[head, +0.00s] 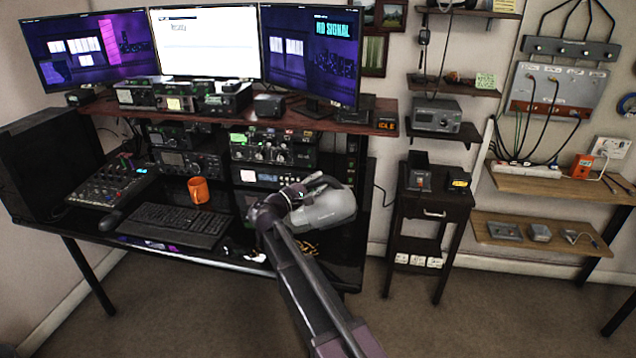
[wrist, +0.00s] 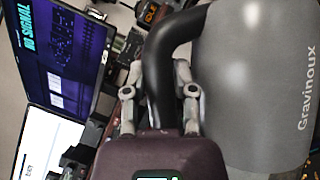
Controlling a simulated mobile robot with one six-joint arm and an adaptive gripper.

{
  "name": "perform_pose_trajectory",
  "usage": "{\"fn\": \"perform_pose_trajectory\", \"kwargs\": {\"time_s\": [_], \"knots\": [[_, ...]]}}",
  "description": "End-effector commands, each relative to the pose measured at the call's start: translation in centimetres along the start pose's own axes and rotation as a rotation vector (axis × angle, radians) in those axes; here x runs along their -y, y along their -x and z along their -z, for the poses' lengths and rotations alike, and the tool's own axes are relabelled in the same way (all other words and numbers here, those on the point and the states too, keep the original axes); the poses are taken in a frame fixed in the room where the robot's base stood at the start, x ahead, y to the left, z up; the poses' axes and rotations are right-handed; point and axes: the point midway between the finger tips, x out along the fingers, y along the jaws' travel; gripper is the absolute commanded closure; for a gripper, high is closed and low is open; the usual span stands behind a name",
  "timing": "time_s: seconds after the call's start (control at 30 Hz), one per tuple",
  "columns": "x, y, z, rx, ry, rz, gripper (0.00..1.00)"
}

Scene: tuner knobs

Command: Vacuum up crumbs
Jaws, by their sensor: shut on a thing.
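A grey handheld vacuum (head: 325,209) with a black handle is held by my gripper (head: 287,193) over the right end of the black desk (head: 215,248). In the wrist view, my gripper (wrist: 160,95) is shut around the vacuum's black handle, and the vacuum's grey body (wrist: 255,85), marked "Gravinoux", fills the right side. Small pale and yellowish bits (head: 255,256) lie near the desk's front edge, left of my arm; they are too small to tell if they are crumbs. The vacuum's nozzle cannot be made out, and my arm hides part of the desk.
An orange mug (head: 198,190) stands behind a black keyboard (head: 170,225). A mixer (head: 108,188) is at the left. Stacked radios (head: 272,145) and a red-brown shelf (head: 340,118) with monitors rise behind. A small dark side table (head: 432,208) stands at right.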

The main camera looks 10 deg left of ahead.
Motion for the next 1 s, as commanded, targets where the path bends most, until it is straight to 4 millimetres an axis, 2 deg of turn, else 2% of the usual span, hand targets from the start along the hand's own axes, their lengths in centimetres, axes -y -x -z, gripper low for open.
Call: {"fn": "perform_pose_trajectory", "kwargs": {"time_s": [0.1,0.4,1.0], "knots": [[1.1,0.2,0.7,0.001,0.0,-0.003,1.0],[2.6,0.5,1.5,0.001,0.0,-0.003,1.0],[2.9,0.6,1.6,0.001,0.0,-0.003,1.0]]}}
